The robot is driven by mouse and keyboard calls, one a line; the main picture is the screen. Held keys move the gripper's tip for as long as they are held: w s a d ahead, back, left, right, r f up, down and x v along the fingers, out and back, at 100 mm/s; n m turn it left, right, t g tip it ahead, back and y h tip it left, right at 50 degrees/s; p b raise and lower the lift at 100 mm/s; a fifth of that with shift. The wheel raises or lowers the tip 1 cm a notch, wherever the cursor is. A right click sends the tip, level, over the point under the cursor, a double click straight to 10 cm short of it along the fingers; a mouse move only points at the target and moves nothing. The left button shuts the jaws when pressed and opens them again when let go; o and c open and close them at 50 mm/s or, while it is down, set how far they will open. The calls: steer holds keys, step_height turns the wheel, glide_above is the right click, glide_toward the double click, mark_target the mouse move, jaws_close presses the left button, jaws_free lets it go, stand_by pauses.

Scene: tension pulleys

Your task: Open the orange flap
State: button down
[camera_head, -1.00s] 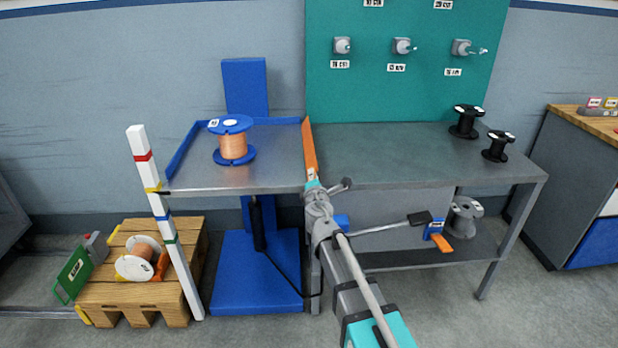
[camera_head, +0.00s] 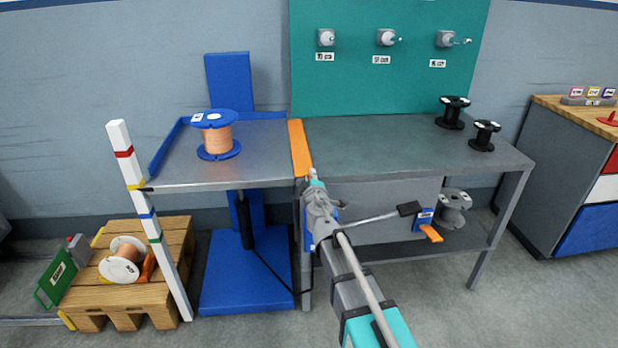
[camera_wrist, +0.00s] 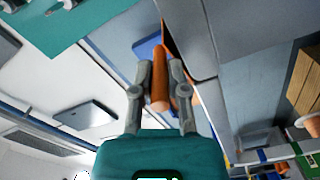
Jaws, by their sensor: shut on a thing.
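The orange flap (camera_head: 300,150) is a narrow strip between the lift table (camera_head: 215,172) and the grey workbench (camera_head: 400,145). In the head view it shows a broad face and looks nearly level with both tops; its exact tilt I cannot tell. My gripper (camera_head: 315,179) is at the flap's near end. In the wrist view, my gripper (camera_wrist: 160,88) has its fingers closed on either side of an orange piece (camera_wrist: 160,95), which looks like part of the flap. My gripper and arm hide what lies just below the flap's near end.
A blue spool of copper wire (camera_head: 216,135) stands on the lift table. Two black spools (camera_head: 452,112) stand at the bench's right rear. A striped post (camera_head: 150,220) stands at the table's left front, beside a wooden pallet (camera_head: 130,280). The middle of the bench top is clear.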

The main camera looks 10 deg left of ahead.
steer(key=shift+f+m, duration=0.25)
steer(key=shift+m, duration=0.35)
steer(key=c, duration=0.6)
jaws_free()
steer(key=shift+c, duration=0.2)
steer(key=shift+d, duration=0.1)
steer(key=v, duration=1.2)
